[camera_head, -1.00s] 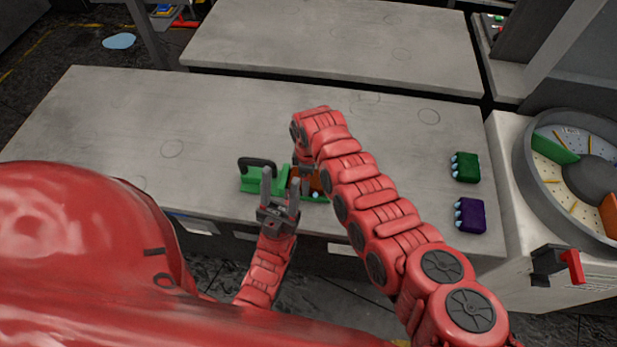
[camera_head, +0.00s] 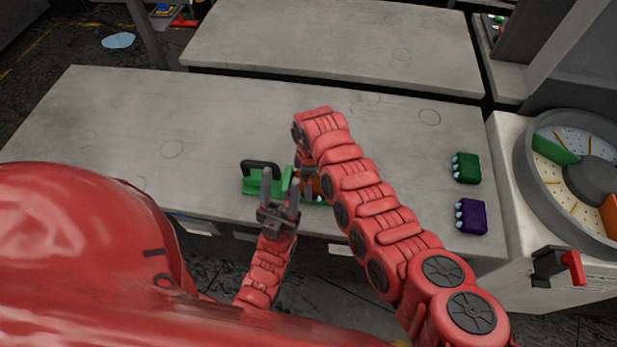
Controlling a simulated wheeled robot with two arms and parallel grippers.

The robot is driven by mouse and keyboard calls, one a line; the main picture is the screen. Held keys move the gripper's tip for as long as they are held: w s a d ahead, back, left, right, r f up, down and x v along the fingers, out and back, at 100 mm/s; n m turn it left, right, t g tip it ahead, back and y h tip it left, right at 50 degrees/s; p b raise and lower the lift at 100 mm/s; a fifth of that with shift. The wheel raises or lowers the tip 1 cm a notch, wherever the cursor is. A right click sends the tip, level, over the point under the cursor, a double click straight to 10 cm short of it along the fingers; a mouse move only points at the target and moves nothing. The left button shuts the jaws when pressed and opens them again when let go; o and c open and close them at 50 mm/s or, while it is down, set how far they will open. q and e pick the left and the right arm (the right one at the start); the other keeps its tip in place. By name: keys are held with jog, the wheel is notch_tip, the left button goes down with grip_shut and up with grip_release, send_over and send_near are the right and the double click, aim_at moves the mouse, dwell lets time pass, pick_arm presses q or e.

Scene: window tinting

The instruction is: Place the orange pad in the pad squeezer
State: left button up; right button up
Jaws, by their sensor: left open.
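The pad squeezer (camera_head: 252,184) is green with a black handle and sits near the front edge of the table. The orange pad (camera_head: 318,187) is at the squeezer's right side, mostly hidden behind my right arm and gripper. My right gripper (camera_head: 307,190) points down at the orange pad; whether its fingers grip the pad is hidden. My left gripper (camera_head: 281,190) is open and empty, its two fingers pointing up in front of the squeezer.
A green pad (camera_head: 467,168) and a purple pad (camera_head: 471,216) lie at the table's right end. A round tray machine (camera_head: 526,180) stands beyond that edge. The table's left and back areas (camera_head: 120,110) are clear.

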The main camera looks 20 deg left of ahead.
notch_tip(320, 180, up, 11)
jog(key=b, duration=0.1)
jog(key=shift+w+a+r+b, duration=0.2)
jog(key=shift+w+b, duration=0.2)
jog(key=shift+w, duration=0.05)
